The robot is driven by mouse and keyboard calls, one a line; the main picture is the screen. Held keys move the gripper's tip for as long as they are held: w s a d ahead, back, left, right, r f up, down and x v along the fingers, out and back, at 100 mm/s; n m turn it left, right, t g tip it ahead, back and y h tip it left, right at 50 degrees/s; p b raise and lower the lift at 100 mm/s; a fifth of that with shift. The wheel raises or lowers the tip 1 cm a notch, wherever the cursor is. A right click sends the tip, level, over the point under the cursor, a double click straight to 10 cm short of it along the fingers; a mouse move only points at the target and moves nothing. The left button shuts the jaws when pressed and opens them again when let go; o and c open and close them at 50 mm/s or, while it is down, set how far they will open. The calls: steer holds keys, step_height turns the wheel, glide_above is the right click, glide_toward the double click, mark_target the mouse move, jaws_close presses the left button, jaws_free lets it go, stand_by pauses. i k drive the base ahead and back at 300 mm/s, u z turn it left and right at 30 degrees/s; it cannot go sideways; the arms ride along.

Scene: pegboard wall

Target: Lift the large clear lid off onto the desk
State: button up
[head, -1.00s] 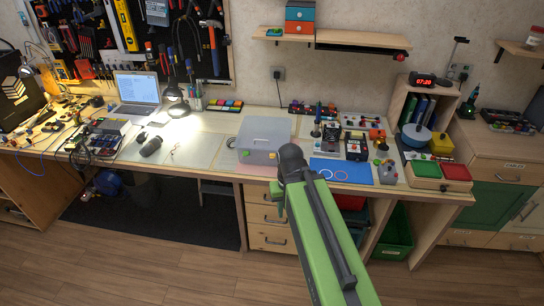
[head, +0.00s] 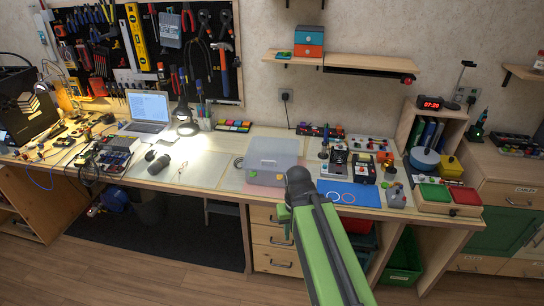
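A clear, greyish plastic box with a large clear lid (head: 272,152) stands on the desk (head: 228,178), near the front edge, in the middle of the head view. Small coloured things show faintly through the box's lower wall. The lid looks seated on the box. My green arm reaches up from the bottom of the view, its dark elbow in front of the desk edge just right of the box. A small green part of the arm shows below the box. My gripper's fingertips cannot be made out, so its opening and contact are hidden.
A blue mat (head: 350,194) with rings lies right of the box, with electronic devices behind it. A lit lamp (head: 188,127) and a laptop (head: 149,111) stand to the left. The desk just left of the box is mostly clear. A shelf (head: 370,66) hangs above.

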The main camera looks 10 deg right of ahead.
mark_target(264, 154)
steer(key=u, duration=0.2)
steer(key=i, duration=0.9)
steer(key=u, duration=1.55)
steer(key=k, duration=0.9)
steer(key=i, duration=0.9)
